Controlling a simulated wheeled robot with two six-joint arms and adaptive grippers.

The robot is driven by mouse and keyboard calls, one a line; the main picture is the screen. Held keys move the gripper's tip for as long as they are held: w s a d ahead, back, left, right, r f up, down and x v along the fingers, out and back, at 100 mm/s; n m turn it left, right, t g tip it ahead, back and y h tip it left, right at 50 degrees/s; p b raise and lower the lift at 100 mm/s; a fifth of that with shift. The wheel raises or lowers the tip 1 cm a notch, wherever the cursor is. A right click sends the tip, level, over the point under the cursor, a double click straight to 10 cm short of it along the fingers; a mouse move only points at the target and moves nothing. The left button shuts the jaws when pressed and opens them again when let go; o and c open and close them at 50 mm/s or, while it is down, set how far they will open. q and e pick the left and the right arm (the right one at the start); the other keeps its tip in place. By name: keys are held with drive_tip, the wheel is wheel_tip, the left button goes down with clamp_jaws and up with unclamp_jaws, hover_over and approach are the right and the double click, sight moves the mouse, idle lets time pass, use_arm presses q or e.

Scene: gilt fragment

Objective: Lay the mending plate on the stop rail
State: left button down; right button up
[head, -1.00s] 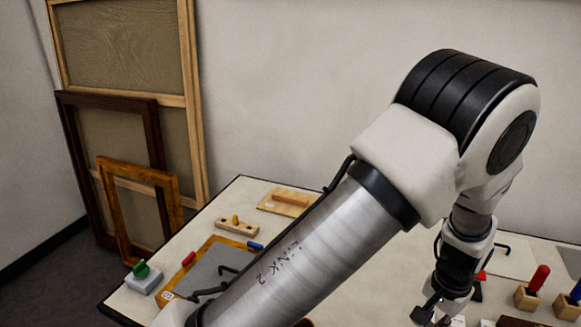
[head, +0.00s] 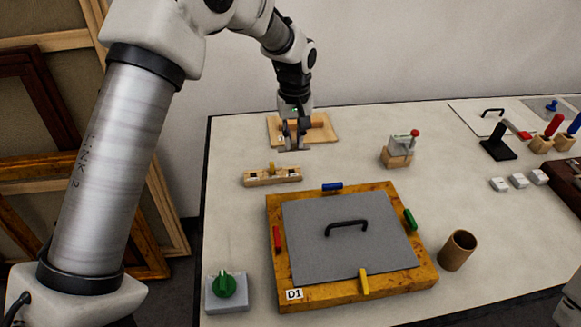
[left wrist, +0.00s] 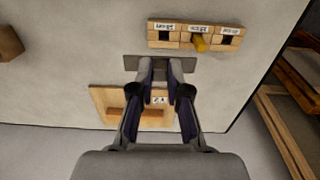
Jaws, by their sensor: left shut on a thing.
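My left gripper (head: 295,138) is at the back left of the table, fingers pointing down. It is shut on a thin grey plate, which I take for the mending plate (left wrist: 132,63); the plate lies crosswise at the fingertips in the left wrist view. Gripper and plate are in front of or over a pale wooden board (head: 322,133) with a raised wooden strip (left wrist: 123,112). The plate's height above the table is hard to judge. A wooden block with labelled slots and a yellow peg (head: 262,178) stands nearer. I cannot tell which wooden piece is the stop rail.
A framed grey panel with a black handle (head: 347,228) fills the front middle. A green-knobbed box (head: 228,292), a brown cup (head: 458,250) and a red-knobbed clamp-like device (head: 398,150) stand around it. Table space right of the board is clear.

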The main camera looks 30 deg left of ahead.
sight(296, 170)
use_arm(q)
drive_tip(key=f+p, duration=0.1)
drive_tip(key=f, duration=0.6)
drive_tip(key=shift+d+f, duration=0.15)
drive_tip(key=shift+d, duration=0.05)
drive_tip(key=shift+w, duration=0.1)
drive_tip(key=shift+d, duration=0.15)
drive_tip(key=c, duration=1.1)
unclamp_jaws()
drive_tip(key=shift+f, duration=0.1)
drive_tip(key=shift+c, duration=0.2)
wheel_tip(296, 170, up, 12)
drive_tip(key=shift+r+b, duration=0.15)
drive_tip(key=shift+b, duration=0.7)
